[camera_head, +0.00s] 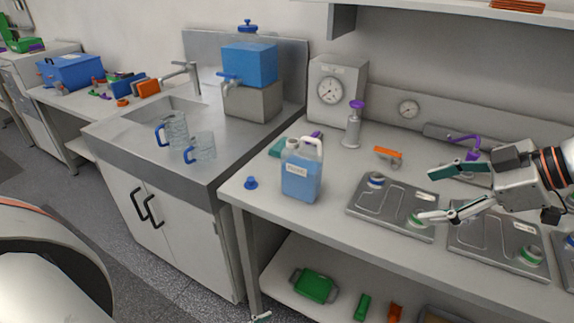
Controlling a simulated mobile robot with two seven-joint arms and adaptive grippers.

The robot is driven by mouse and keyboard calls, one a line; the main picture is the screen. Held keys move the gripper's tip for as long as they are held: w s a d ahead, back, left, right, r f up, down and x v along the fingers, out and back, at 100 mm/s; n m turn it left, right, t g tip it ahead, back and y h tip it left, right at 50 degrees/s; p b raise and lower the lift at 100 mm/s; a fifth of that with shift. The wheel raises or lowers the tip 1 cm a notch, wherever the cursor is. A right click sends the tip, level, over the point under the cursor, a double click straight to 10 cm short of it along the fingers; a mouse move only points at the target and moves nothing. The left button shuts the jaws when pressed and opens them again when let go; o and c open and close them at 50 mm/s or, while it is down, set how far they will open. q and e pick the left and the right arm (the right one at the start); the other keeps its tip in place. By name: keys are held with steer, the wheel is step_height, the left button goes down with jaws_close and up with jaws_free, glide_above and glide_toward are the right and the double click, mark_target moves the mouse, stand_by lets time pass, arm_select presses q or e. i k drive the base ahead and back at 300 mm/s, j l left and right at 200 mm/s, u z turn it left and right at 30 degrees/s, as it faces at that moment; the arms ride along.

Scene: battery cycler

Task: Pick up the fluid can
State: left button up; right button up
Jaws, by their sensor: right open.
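The fluid can (301,180) is a translucent jug with blue fluid, a label and a white handle at its top. It stands upright near the front left of the bench (335,225). A blue cap (251,183) lies on the bench left of it. My right gripper (427,192) comes in from the right, open and empty, with its fingers spread. It is well right of the can, over the grey plates, and does not touch the can. A small pale tip (262,317) at the bottom edge may be part of my left gripper; its state is hidden.
Grey plates (385,203) with round fittings lie under and beside my right gripper. An orange clip (388,155), a purple-topped pump (353,127) and a gauge box (333,92) stand behind. A sink counter (213,168) with two blue-handled mugs is left.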

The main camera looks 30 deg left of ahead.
mark_target(301, 164)
steer(key=j, duration=0.5)
steer(key=i+j, duration=0.15)
steer(key=j, duration=0.85)
steer(key=i, duration=0.05)
